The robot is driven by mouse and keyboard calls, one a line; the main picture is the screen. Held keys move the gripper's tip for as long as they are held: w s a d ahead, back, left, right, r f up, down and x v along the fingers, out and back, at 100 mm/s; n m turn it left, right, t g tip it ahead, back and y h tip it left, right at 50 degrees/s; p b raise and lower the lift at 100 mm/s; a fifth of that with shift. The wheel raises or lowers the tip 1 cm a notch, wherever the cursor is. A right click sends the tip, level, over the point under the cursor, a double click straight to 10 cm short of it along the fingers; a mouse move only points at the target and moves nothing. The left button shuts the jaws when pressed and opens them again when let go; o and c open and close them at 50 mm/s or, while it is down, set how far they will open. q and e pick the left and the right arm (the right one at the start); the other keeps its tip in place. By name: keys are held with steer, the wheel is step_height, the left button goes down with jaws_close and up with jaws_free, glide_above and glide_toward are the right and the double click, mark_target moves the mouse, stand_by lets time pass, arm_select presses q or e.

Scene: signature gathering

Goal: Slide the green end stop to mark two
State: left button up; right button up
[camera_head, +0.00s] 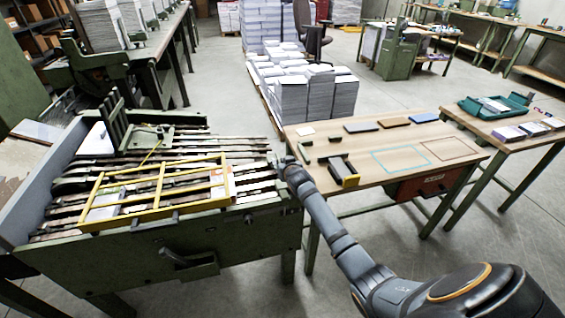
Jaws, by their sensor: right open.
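A green upright bracket (118,128), which looks like the end stop, stands on the slatted bed of the green machine (150,262) at left. It has upright posts and a flat foot reaching right. The marks are too small to read. My right gripper (277,160) is at the right edge of the bed, to the right of the bracket and well apart from it. It is small in view, open, and nothing shows in it. My left gripper is not in view.
A yellow frame (160,207) lies over the front of the bed. A wooden table (440,133) at right holds several small blocks and a black-and-yellow item (344,172). Paper stacks (305,95) stand behind. A teal tray (495,106) sits on the far-right table.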

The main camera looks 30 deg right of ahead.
steer(key=v, duration=1.2)
steer(key=shift+s+f, duration=0.1)
